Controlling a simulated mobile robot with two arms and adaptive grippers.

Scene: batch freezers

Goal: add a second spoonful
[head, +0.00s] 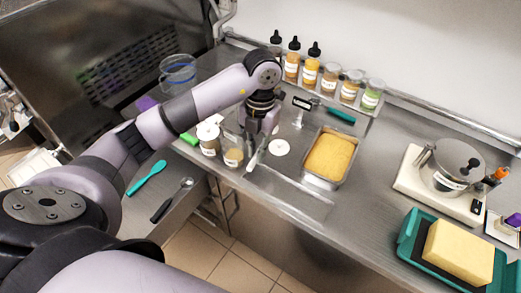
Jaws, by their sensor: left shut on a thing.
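My left gripper (262,136) is over the counter and shut on a slim pale tool (256,158). The tool slants down toward the counter's front edge, just right of an open clear jar (233,157). It may be a spoon; its bowl and any load on it cannot be made out. The clear jar holds some tan contents low down. A labelled jar (209,143) stands to its left. A white disc, perhaps a lid (280,147), lies flat right of the gripper. A metal pan (325,182) of yellow contents sits further right. My right gripper is out of view.
Several bottles and spice jars (311,68) line the back. A teal spatula (148,177) and black-handled scoop (172,201) lie at the left. A scale with a metal pot (452,162) and a teal tray (406,246) with a yellow block stand at right.

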